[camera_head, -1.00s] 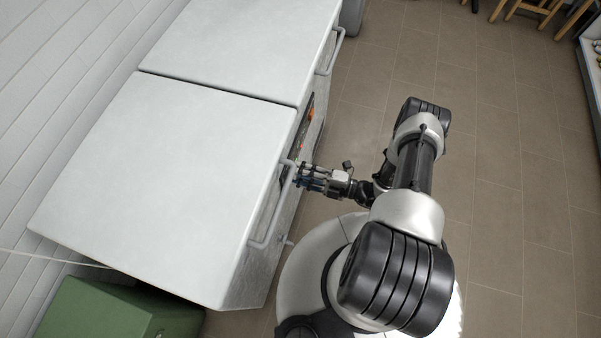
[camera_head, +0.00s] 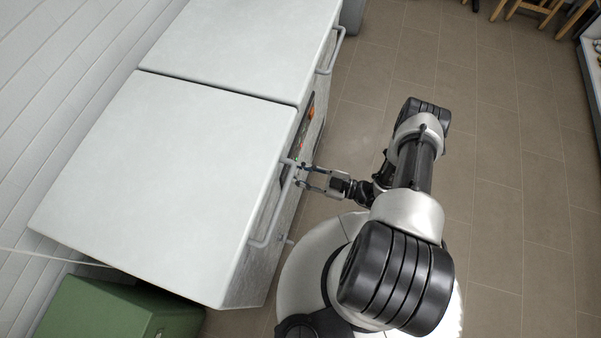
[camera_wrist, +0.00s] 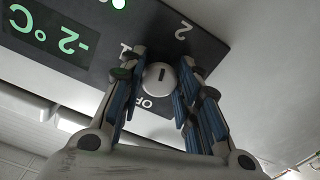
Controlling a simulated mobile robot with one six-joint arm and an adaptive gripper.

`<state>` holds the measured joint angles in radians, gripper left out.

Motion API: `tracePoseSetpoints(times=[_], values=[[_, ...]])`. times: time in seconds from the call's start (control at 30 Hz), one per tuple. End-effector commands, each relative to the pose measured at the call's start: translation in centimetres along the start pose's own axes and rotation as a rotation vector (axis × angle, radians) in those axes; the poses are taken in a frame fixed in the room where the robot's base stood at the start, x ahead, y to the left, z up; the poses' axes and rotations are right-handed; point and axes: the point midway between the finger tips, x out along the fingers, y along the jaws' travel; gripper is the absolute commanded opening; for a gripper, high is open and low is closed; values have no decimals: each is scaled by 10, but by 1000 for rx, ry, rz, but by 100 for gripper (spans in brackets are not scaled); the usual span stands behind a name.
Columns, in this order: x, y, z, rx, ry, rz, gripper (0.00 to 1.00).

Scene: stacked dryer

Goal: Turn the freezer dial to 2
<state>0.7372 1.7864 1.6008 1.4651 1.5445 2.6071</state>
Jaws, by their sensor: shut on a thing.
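The freezer dial (camera_wrist: 158,80) is a round light knob with a short dark mark, on a dark panel (camera_wrist: 150,30) in the wrist view. The labels 1, 2 and OFF stand around it, tilted in the picture. The mark points up in the picture, between the 1 and the 2. My gripper (camera_wrist: 163,62) is shut on the dial, one finger on each side. In the head view my gripper (camera_head: 301,177) is at the front of the nearer white freezer (camera_head: 175,180), and the dial is hidden there.
A green display (camera_wrist: 50,35) reads -2°C. A bar handle (camera_head: 270,215) sticks out of the freezer front close to my gripper. A second white unit (camera_head: 240,45) stands beside it, and a green box (camera_head: 115,310) at lower left. The tiled floor (camera_head: 470,130) is open to the right.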

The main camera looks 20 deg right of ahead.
Motion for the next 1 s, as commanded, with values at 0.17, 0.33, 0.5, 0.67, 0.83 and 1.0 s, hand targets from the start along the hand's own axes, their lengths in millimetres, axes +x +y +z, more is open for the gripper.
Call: tracePoseSetpoints(times=[0.17,0.33,0.5,0.67,0.83,1.0], values=[[0,-1,0,125,-1,0,6],[0,-1,0,213,-1,0,6],[0,-1,0,266,-1,0,6],[0,-1,0,288,-1,0,6],[0,-1,0,293,-1,0,6],[0,-1,0,292,-1,0,6]])
